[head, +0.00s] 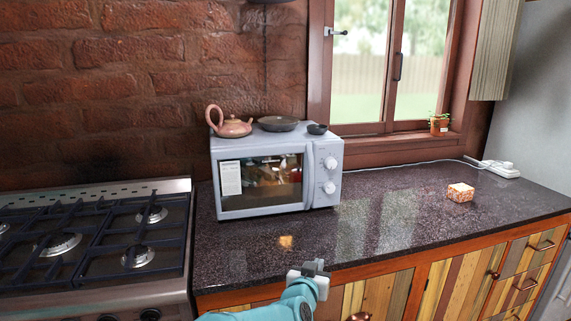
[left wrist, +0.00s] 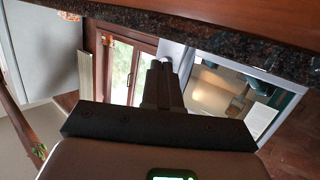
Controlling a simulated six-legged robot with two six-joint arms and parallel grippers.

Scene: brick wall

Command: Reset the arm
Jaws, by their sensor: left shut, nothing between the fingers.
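My left gripper (head: 316,267) is at the bottom middle of the head view, at the end of my teal arm. It appears in front of the counter's front edge, apart from the microwave. In the left wrist view its dark fingers (left wrist: 162,82) are together with nothing between them. My right gripper is in neither view.
A light blue microwave (head: 264,172) stands on the dark counter (head: 390,215), with a teapot (head: 231,126), a pan (head: 278,123) and a small bowl (head: 317,129) on top. A gas stove (head: 95,240) is left. A patterned block (head: 460,192) lies right. The middle counter is clear.

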